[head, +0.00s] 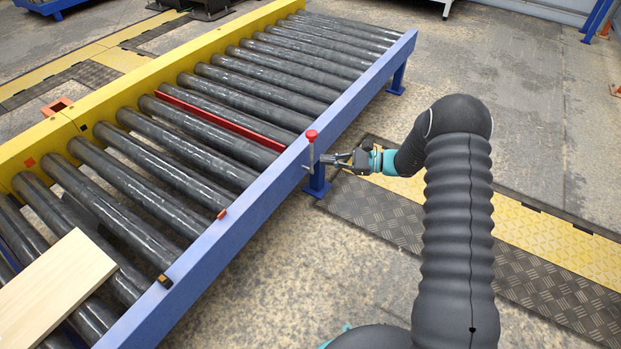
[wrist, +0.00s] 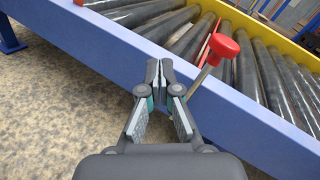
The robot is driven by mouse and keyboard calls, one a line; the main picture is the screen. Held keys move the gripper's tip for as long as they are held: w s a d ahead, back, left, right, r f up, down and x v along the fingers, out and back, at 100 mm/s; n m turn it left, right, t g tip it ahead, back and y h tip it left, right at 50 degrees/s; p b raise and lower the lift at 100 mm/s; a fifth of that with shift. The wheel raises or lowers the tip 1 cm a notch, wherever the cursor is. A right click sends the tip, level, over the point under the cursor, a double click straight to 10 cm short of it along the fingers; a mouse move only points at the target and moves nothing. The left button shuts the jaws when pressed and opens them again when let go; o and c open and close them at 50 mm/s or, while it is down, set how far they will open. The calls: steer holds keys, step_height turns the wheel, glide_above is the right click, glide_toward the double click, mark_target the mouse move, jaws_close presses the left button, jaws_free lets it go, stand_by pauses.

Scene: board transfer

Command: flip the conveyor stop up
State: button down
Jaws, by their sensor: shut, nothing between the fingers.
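The conveyor stop is a red bar (head: 220,118) lying across the conveyor between two rollers. It also shows in the wrist view (wrist: 207,38), partly behind the lever's knob. A metal lever with a round red knob (head: 311,135) stands at the blue side rail, knob end up. In the wrist view the red knob (wrist: 222,47) is right of the fingertips, and its shaft slants down behind my right finger. My gripper (head: 326,159) is shut and empty beside the lever shaft, below the knob. In the wrist view its fingertips (wrist: 159,75) point at the blue rail. Contact with the shaft cannot be told.
The roller conveyor has a blue near rail (head: 245,212) and a yellow far rail (head: 100,109). A light wooden board (head: 55,285) lies on the rollers at lower left. The rollers between board and red bar are clear. A blue leg (head: 317,180) stands below the lever.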

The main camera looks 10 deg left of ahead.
step_height(320, 180, down, 11)
steer(key=w+m+t+y, duration=0.2)
steer(key=w+m+t, duration=0.1)
steer(key=m, duration=0.1)
steer(key=m+t, duration=0.5)
steer(key=t, duration=0.1)
glide_toward(301, 171)
steer(key=d+f, duration=0.3)
steer(key=f, duration=0.2)
steer(key=shift+s+d+f+b, duration=0.1)
steer(key=shift+s+d+b, duration=0.1)
steer(key=shift+s+b, duration=0.2)
steer(key=shift+a, duration=0.1)
steer(key=shift+g, duration=0.4)
steer(key=x, duration=0.9)
steer(key=shift+w+a+p, duration=0.1)
steer(key=shift+a+p, duration=0.1)
steer(key=shift+p, duration=0.15)
step_height(301, 171, up, 4)
steer(key=shift+w+a+f+p, duration=0.1)
steer(key=shift+w+f+p, duration=0.1)
steer(key=shift+p, duration=0.35)
steer(key=shift+s+r, duration=0.1)
steer(key=shift+r, duration=0.3)
steer(key=shift+r, duration=0.1)
